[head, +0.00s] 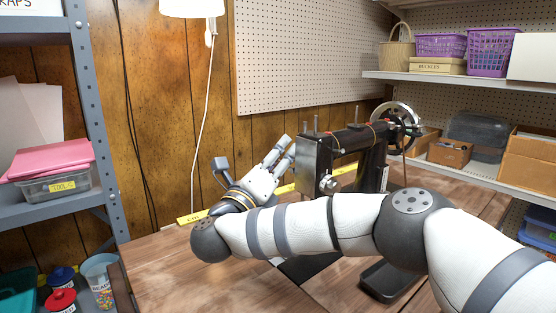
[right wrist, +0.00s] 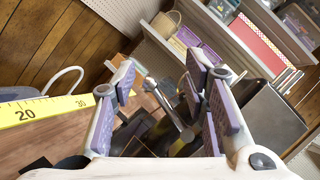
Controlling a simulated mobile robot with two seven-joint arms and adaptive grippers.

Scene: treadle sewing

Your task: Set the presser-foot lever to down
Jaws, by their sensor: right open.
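The black sewing machine (head: 352,139) stands on the wooden table, its handwheel (head: 408,113) at the far right end. My right gripper (head: 287,146) is at the machine's left end, fingers pointing up and right towards its head. In the right wrist view, the right gripper (right wrist: 163,70) is open, with dark and metal machine parts (right wrist: 172,112) showing between and beyond its fingers. I cannot tell which of these is the presser-foot lever, or whether a finger touches it. In the head view my right arm hides the lower machine. My left gripper is not in view.
A yellow measuring tape (head: 190,217) runs along the back of the table (head: 160,262); it also shows in the right wrist view (right wrist: 48,110). A dark tray (head: 388,284) lies right of centre. A grey shelf (head: 92,110) stands left. The table's front left is clear.

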